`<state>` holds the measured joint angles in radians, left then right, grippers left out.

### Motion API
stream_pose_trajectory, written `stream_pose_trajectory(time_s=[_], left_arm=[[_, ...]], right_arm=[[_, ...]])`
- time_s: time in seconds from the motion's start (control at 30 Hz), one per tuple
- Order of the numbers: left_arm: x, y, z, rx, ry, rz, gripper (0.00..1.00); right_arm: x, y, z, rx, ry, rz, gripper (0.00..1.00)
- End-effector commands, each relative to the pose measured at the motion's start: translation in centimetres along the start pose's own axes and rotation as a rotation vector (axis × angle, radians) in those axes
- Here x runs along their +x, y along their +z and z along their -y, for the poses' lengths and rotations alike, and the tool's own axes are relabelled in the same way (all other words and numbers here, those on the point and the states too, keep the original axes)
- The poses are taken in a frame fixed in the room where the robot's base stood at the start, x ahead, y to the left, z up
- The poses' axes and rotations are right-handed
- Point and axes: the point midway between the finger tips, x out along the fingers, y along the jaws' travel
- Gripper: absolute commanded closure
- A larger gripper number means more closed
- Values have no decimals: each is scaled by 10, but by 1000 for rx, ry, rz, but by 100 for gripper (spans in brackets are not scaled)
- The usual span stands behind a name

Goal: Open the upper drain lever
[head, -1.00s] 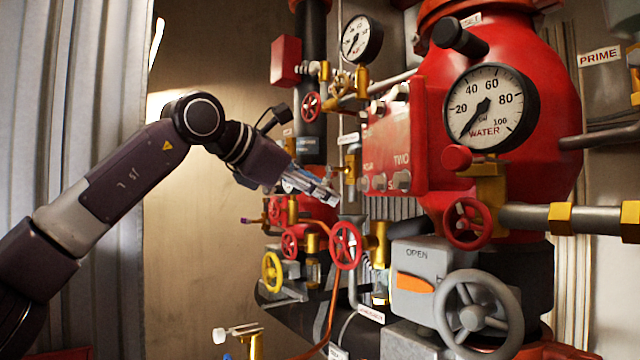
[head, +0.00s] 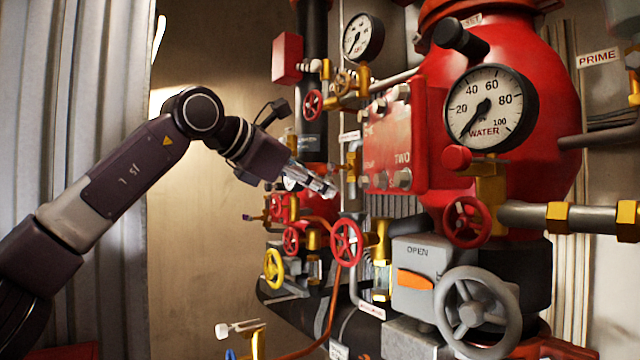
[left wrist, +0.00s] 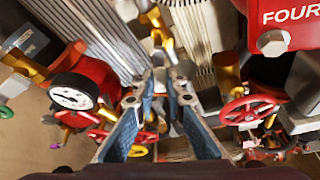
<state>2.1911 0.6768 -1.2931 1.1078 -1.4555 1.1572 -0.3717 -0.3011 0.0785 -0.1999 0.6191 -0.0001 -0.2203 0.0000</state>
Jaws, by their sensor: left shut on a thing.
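My left gripper (head: 330,190) reaches in from the left, in front of the pipework and just left of a brass valve (head: 354,162) on a vertical pipe. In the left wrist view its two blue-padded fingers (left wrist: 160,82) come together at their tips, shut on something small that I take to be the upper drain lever. The lever itself is mostly hidden by the fingertips, so I cannot tell its angle. Brass fittings (left wrist: 158,28) show just beyond the tips. My right gripper is not in view.
A red panel box (head: 392,140) stands close to the right of the gripper. Red handwheels (head: 347,243) and a yellow one (head: 273,268) sit below it. A large grey handwheel (head: 478,314) and a water gauge (head: 490,107) are at right. The space left of the pipes is clear.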

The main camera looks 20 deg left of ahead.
Motion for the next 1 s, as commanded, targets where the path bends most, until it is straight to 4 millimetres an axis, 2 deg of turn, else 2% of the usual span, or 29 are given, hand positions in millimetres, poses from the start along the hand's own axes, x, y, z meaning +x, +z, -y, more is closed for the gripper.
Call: stream_pose_trajectory(time_s=[0.5,1.0], left_arm=[[0,2,11,-302,-127,-3,100],[-1,2,16,-402,-167,-2,100]], right_arm=[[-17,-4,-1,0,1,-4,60],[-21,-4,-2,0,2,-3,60]])
